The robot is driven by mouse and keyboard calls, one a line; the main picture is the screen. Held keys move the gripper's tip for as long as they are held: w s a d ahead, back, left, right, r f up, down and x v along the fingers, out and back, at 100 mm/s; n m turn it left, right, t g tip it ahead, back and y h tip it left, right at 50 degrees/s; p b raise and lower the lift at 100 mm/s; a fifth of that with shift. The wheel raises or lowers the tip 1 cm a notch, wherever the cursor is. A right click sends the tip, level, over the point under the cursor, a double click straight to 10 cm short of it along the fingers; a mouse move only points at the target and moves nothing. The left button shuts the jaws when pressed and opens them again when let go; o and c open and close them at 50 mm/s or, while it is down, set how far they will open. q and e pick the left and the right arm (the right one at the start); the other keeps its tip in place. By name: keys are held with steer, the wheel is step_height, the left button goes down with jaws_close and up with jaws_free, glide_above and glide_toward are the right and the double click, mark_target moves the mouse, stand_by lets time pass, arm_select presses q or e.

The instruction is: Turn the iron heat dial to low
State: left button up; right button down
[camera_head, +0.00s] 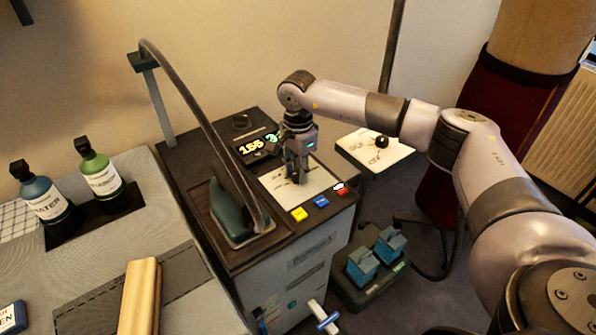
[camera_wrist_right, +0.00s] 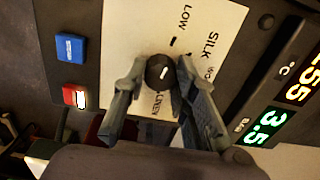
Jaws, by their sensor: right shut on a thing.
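The heat dial (camera_wrist_right: 158,72) is a round black knob with a short white mark, on a white plate (camera_wrist_right: 205,20) lettered LOW, SILK and LINEN, with another word partly cut off. In the right wrist view it sits between the two fingertips of my right gripper (camera_wrist_right: 158,75), which is shut on it. In the head view my right gripper (camera_head: 297,178) points down onto the white plate, and its fingers mostly hide the dial. I cannot tell exactly which word the mark points at. My left gripper is not in view.
A teal iron (camera_head: 232,215) rests left of the plate, under a curved hose. Yellow (camera_head: 299,214), blue (camera_head: 321,202) and red (camera_head: 340,189) buttons line the front edge. A lit display (camera_head: 252,147) stands behind. A second plate with a black knob (camera_head: 381,141) is to the right.

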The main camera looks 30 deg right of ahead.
mark_target(298, 172)
steer(key=shift+w+r, duration=0.1)
steer(key=shift+r, duration=0.05)
steer(key=c, duration=1.6)
jaws_free()
steer(key=o, duration=0.3)
step_height(298, 172, up, 12)
